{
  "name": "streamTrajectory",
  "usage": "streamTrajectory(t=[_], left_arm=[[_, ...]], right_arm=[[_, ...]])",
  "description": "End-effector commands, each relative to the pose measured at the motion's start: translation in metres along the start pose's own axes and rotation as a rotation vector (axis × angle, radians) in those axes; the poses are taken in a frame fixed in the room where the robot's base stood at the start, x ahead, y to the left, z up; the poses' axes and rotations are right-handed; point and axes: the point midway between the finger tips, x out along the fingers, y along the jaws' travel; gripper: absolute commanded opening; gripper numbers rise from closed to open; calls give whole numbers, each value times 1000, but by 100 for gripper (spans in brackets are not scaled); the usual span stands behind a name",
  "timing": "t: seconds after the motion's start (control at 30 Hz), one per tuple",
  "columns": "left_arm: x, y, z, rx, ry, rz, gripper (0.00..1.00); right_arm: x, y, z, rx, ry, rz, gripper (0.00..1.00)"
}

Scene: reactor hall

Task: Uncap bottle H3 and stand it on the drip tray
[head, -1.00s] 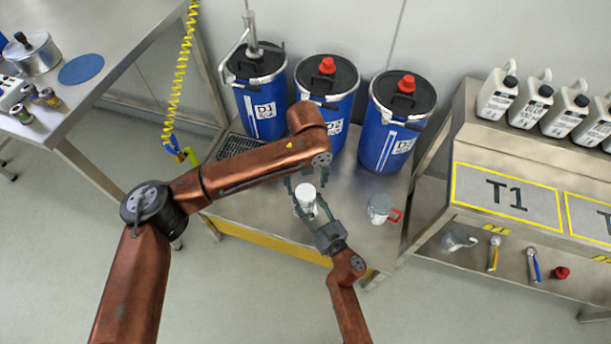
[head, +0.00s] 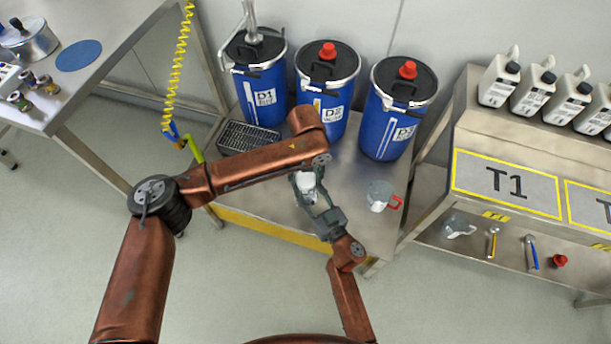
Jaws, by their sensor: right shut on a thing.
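A small white bottle (head: 307,184) is between my two grippers, above the steel bench; no label can be read on it. My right gripper (head: 311,198) is shut on the bottle from the near side. My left gripper (head: 306,174) points down over the bottle's top from the end of its arm. Its wrist hides the bottle's top and any cap, and I cannot tell whether its fingers touch it. The drip tray (head: 240,139), a dark grid, lies on the bench left of my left forearm, in front of drum D1, with nothing seen on it.
Blue drums D1 (head: 262,99), D2 (head: 333,107) and D3 (head: 384,130) stand along the back of the bench. A white mug-like container with a red handle (head: 379,195) stands to the right. A yellow coiled hose (head: 180,70) hangs left. The T1 bench (head: 455,207) is at right.

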Motion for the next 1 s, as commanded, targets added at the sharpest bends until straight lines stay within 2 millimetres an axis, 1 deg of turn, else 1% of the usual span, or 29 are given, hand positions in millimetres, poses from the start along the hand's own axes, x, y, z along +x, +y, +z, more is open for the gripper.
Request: streamTrajectory(t=[0.03,0.37,0.47,0.57,0.67,1.0], left_arm=[[2,0,0,0,1,0,42],[2,0,0,0,1,0,19],[2,0,0,-8,1,-1,17],[2,-1,0,-80,2,-1,17],[2,-2,-1,-240,3,-2,17],[2,-4,0,-952,4,0,17]], right_arm=[[-3,2,11,0,-19,6,0],[-3,2,11,0,-19,6,0],[-3,2,11,0,-19,6,0],[-3,2,11,0,-19,6,0],[-3,2,11,0,-19,6,0],[-3,2,11,0,-19,6,0]])
